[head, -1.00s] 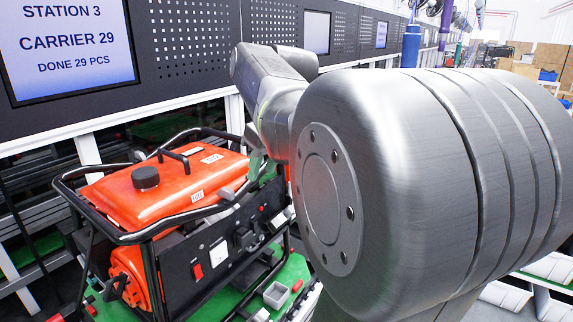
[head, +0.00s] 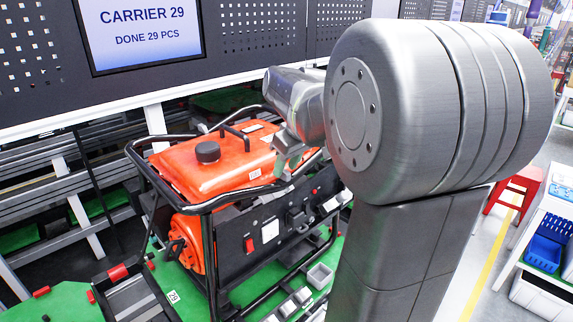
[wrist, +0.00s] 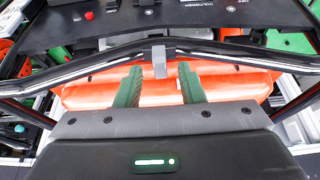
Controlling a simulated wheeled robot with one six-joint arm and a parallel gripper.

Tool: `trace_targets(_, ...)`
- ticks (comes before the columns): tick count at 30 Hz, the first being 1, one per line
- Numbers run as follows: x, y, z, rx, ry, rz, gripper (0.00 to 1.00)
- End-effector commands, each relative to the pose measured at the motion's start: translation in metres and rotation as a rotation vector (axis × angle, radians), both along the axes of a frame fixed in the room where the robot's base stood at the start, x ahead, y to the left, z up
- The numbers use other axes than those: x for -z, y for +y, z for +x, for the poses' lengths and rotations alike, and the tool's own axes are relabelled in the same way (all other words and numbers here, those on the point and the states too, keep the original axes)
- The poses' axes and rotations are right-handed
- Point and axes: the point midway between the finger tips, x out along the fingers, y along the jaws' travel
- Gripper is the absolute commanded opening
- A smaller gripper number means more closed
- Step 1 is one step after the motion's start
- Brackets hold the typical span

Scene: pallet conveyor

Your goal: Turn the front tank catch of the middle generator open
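The generator has an orange tank (head: 215,165) with a black cap, inside a black tube frame (head: 232,197). It is the only generator I can make out clearly. My gripper (head: 290,150) is at the tank's front edge, near the front frame bar. In the wrist view my gripper (wrist: 159,72) is open, with two green fingers spread apart over the orange tank. A small grey catch (wrist: 159,60) on the black bar stands between the fingertips and just past them, with a gap on each side. I cannot tell whether the fingers touch it.
The dark front panel (head: 272,228) with switches and sockets lies below the bar. A green carrier (head: 70,300) with small grey boxes (head: 319,276) is underneath. A station screen (head: 140,30) hangs behind. A red stool (head: 515,190) and blue bins (head: 548,240) stand at the right.

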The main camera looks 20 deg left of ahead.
Motion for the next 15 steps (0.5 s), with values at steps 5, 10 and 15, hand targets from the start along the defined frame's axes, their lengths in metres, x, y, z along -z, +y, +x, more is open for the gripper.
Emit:
trace_targets(5,0.0115,0.0045,0.0016,0.0,0.0,-0.001,0.35)
trace_targets(10,0.0132,0.005,0.0017,0.0,0.0,0.0,0.35)
trace_targets(15,0.0129,0.0049,0.0018,0.0,0.0,0.0,0.26)
